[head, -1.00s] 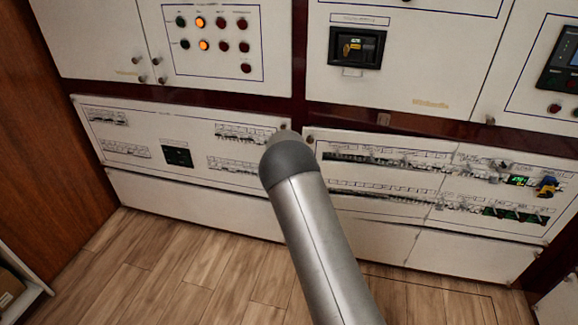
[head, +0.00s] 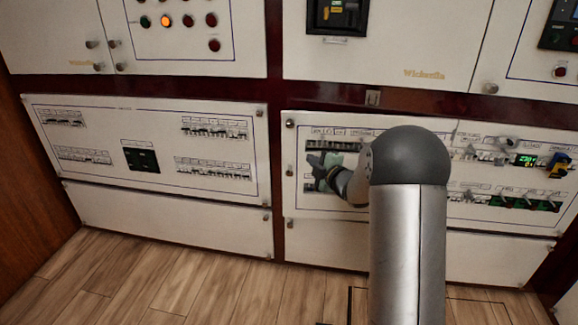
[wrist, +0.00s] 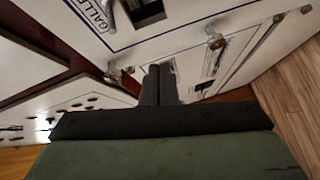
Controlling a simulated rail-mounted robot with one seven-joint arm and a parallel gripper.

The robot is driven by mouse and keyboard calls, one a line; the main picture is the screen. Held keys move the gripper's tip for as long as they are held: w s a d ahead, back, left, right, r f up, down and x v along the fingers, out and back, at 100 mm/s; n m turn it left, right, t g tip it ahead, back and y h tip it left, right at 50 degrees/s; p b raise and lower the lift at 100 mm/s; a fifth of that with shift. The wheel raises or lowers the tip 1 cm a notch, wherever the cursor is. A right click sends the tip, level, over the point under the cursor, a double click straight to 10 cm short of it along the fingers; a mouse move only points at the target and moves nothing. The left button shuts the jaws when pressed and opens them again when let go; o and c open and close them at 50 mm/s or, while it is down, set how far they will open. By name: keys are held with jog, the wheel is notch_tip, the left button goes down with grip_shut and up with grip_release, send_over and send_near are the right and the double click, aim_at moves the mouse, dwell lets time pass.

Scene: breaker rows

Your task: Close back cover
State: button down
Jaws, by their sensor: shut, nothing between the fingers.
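Two lower cabinet covers face me in the head view: a left cover (head: 100,130) and a right cover (head: 296,205), both white with rows of breakers. I cannot tell by label which is the back cover. My gripper (head: 314,165) is in front of the left part of the right cover, and my arm hides much of that cover's middle. In the wrist view my gripper (wrist: 158,82) has its dark fingers together, empty. White panels with a round knob (wrist: 215,42) lie beyond the fingertips; contact cannot be told.
Upper white panels carry indicator lights (head: 165,21) and knobs (head: 92,44). A dark red frame (head: 275,100) separates the panels. A blue and yellow switch (head: 559,165) is at the far right. The wooden floor (head: 180,285) in front is clear at left.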

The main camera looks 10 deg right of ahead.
aim_at(286, 146)
jog(key=w+a+n+y+b, duration=0.1)
jog(key=w+a, duration=0.1)
jog(key=w, duration=0.1)
jog(key=w+a+n+y+b, duration=0.1)
jog(key=w+a+n, duration=0.1)
jog(key=w, duration=0.1)
jog(key=w+a+n+y+b, duration=0.1)
jog(key=w+a+n, duration=0.1)
jog(key=shift+w+a+r+y, duration=0.2)
jog(key=shift+w+a+y, duration=0.1)
jog(key=shift+w, duration=0.1)
jog(key=shift+w+d+r, duration=0.1)
jog(key=shift+w, duration=0.25)
